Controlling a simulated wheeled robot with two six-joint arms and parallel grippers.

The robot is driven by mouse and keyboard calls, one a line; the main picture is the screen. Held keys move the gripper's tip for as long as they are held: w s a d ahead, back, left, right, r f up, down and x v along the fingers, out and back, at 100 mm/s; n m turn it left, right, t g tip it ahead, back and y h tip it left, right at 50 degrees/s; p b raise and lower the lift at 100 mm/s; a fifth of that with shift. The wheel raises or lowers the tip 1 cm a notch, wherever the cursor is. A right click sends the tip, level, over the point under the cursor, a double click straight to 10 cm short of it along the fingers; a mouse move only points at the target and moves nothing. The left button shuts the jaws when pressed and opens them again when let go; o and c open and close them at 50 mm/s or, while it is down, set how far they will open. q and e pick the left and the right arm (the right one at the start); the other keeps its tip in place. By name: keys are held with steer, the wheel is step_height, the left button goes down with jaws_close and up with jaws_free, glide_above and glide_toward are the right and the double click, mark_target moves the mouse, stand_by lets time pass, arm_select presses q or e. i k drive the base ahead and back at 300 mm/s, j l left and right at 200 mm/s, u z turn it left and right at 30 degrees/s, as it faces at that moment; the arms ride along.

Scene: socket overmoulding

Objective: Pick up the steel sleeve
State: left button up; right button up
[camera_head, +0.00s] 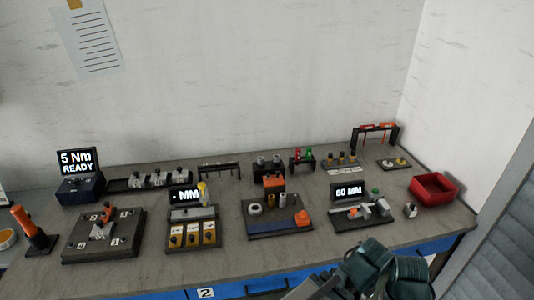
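I cannot tell for sure which part is the steel sleeve. My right arm, dark green, comes in at the bottom right, in front of the bench edge and apart from these parts. Its fingertips cannot be made out. My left gripper is not in view.
A "60 MM" display (349,191) stands on a fixture right of the plate. A red bin (433,188) is at the right end. Low racks line the back.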

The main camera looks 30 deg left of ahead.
mark_target(276, 158)
steer(key=u, duration=1.25)
steer(key=i+l, duration=0.05)
